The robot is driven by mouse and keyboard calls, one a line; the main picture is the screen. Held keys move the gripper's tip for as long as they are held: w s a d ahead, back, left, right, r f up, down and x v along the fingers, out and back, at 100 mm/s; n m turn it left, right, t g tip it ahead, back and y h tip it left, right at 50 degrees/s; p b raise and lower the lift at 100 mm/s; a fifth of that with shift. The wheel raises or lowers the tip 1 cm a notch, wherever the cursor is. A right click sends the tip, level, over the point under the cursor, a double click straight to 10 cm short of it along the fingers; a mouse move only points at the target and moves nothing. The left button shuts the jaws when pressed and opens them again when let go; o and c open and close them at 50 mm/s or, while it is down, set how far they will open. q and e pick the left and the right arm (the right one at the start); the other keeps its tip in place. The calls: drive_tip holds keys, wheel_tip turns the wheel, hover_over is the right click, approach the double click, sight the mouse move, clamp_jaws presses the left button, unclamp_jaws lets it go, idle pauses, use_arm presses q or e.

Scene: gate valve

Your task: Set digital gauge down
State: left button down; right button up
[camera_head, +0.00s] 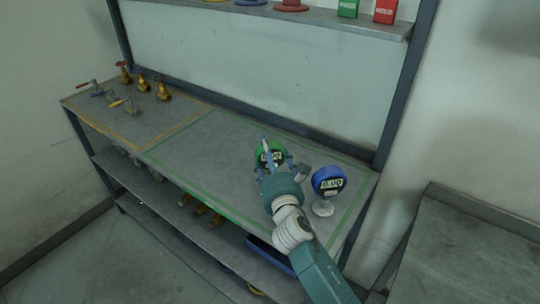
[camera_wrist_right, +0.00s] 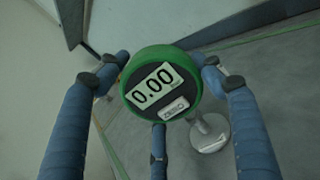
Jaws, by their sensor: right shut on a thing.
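A green digital gauge (camera_head: 270,153) is held by my right gripper (camera_head: 275,165) over the right half of the bench, inside the green outline. In the right wrist view the same green gauge (camera_wrist_right: 161,84) sits between the blue fingers of my right gripper (camera_wrist_right: 160,90), its display reading 0.00. Whether its base touches the bench cannot be told. A blue digital gauge (camera_head: 328,181) stands upright on the bench just right of my gripper. My left gripper is in neither view.
The bench (camera_head: 200,160) has a clear middle. Brass and grey valves (camera_head: 143,83) stand in the yellow outline at the left. A shelf (camera_head: 300,17) above holds red and green boxes. Lower shelves hold more valves (camera_head: 201,209) and a blue bin (camera_head: 270,255). A grey surface (camera_head: 460,250) is at the right.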

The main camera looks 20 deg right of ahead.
drive_tip(key=shift+r, duration=0.1)
drive_tip(key=o, duration=1.5)
drive_tip(key=shift+f, duration=0.2)
drive_tip(key=shift+r, duration=0.15)
drive_tip(key=s, duration=0.4)
drive_tip(key=s+b, duration=0.1)
drive_tip(key=s, duration=0.3)
drive_tip(key=s+a, duration=0.1)
drive_tip(key=s, duration=0.3)
drive_tip(key=shift+a+b, duration=0.1)
drive_tip(key=shift+b, duration=0.3)
drive_tip(key=shift+r, duration=0.15)
